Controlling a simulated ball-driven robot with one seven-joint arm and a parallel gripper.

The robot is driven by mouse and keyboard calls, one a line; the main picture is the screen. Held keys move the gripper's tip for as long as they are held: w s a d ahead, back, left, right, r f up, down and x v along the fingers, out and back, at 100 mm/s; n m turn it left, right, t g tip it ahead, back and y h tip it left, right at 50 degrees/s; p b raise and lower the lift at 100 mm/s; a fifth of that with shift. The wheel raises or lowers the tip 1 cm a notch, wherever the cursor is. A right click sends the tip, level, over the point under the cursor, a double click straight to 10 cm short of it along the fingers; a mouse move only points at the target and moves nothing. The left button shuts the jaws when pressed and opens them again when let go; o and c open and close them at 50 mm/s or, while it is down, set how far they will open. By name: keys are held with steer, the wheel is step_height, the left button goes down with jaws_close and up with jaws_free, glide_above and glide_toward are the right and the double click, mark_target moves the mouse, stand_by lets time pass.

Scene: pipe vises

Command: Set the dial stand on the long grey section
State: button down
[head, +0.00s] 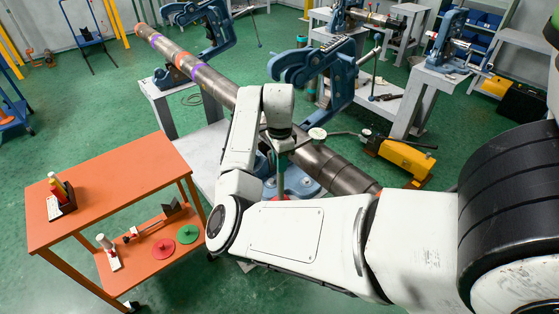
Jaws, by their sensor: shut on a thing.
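A long grey pipe (216,86) runs diagonally from the upper left to the lower right. Coloured bands mark its far end, and a long grey section (317,158) lies on the near side. My gripper (282,151) is over this section, its fingers partly hidden by my wrist. It is shut on what looks like the dial stand, whose pale round dial (318,134) sticks out to the right on a thin rod.
Blue vises (325,72) hold the pipe over grey benches. An orange cart (110,185) with small bottles and green and red discs stands at the left. A yellow pump (405,158) is right of the pipe. Green floor is open at the front left.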

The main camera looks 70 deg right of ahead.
steer(key=shift+f, duration=0.2)
stand_by(0.4)
steer(key=c, duration=0.8)
jaws_free()
steer(key=shift+c, duration=0.2)
steer(key=shift+f, duration=0.15)
steer(key=shift+r+p, duration=2.75)
steer(key=shift+r, duration=0.8)
